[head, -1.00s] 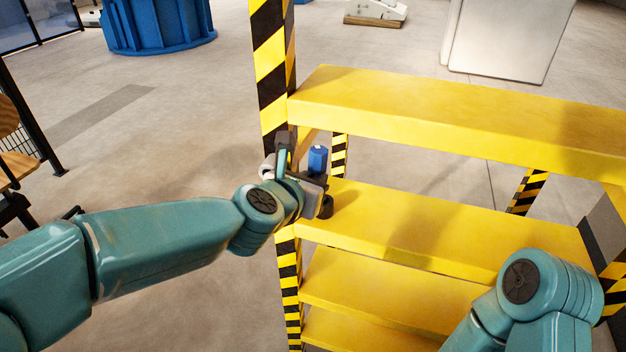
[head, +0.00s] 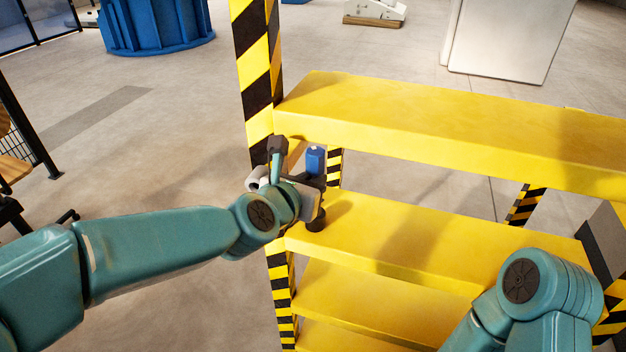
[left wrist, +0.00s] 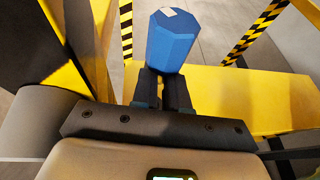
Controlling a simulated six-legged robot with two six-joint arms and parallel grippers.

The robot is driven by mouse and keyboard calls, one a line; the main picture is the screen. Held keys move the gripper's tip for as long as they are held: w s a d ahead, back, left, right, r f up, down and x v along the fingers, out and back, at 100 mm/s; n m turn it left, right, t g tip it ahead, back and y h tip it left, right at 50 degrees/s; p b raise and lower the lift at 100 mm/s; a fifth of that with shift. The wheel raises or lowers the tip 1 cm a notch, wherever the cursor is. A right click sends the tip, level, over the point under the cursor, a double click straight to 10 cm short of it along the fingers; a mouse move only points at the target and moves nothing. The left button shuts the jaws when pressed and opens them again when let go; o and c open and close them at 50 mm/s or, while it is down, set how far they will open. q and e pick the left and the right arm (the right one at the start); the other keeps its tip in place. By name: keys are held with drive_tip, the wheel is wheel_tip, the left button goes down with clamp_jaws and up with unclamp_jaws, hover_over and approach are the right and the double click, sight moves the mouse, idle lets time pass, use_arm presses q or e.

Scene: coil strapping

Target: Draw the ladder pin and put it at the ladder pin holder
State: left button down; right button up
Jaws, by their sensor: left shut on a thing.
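The ladder pin shows as a blue faceted grip (head: 315,158), standing up from my left gripper (head: 316,186) beside the yellow ladder's left post. In the left wrist view the blue grip (left wrist: 172,42) stands between the two dark fingers of my left gripper (left wrist: 163,88), which are shut on it. I cannot make out the pin holder for certain. My right gripper is out of view; only a part of my right arm shows at the lower right of the head view.
Yellow ladder steps (head: 450,125) run to the right, with a striped post (head: 254,60) close by my left wrist. A grey cylinder (head: 257,178) sits beside that post. A blue drum (head: 158,22) and a white cabinet (head: 508,38) stand farther back. Floor left of the post is open.

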use_arm(q)
drive_tip(key=shift+s+r, duration=0.1)
drive_tip(key=shift+s, duration=0.05)
drive_tip(key=shift+w, duration=0.3)
drive_tip(key=shift+s+f+b, duration=0.3)
drive_tip(key=shift+f+b, duration=0.4)
drive_tip(key=shift+f, duration=0.05)
drive_tip(key=f+b, duration=0.2)
drive_tip(key=f, duration=0.1)
drive_tip(key=shift+w, duration=0.2)
drive_tip(key=shift+s+f+b, duration=0.15)
drive_tip(key=shift+f+b, duration=0.4)
drive_tip(key=shift+b, duration=0.1)
drive_tip(key=shift+f, duration=0.2)
drive_tip(key=shift+r, duration=0.1)
